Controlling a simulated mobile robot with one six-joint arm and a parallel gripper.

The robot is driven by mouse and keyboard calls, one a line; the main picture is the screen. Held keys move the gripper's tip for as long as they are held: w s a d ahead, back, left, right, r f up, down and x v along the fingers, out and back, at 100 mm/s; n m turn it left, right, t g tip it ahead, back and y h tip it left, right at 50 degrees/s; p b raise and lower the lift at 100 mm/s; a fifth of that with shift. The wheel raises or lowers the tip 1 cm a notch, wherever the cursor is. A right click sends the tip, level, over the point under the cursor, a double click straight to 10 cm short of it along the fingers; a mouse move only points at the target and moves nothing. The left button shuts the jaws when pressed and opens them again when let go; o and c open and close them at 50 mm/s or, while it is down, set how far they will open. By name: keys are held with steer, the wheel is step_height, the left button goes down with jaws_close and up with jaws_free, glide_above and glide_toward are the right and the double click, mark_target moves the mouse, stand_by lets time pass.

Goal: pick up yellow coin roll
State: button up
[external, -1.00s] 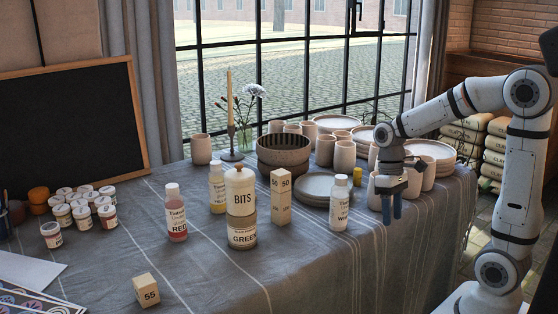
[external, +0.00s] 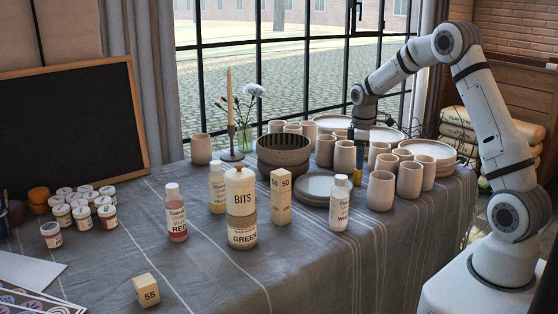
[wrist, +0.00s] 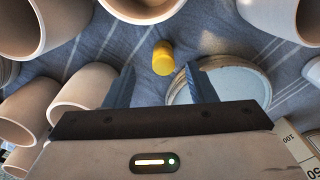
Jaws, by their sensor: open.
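The yellow coin roll (wrist: 163,58) stands on the grey-blue cloth between cups and a plate in the wrist view. Its small yellow side also shows in the external view (external: 357,177), beside the stacked plates. My gripper (external: 359,158) points down above it among the cups. In the wrist view, the blue fingers of my gripper (wrist: 158,78) are spread apart with nothing between them. The coin roll shows just past the fingertips, roughly in line with the gap. I cannot tell the exact height of the fingers above it.
Cups (external: 381,190) stand close to the right, and more stand behind. Stacked plates (external: 312,199) and a white-capped bottle (external: 340,205) are at the left and front. A block marked 50 (external: 281,197) stands farther left.

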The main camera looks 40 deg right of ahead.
mark_target(357, 176)
steer(key=f, duration=0.6)
steer(key=shift+a+f, duration=0.25)
steer(key=shift+f, duration=0.05)
jaws_close()
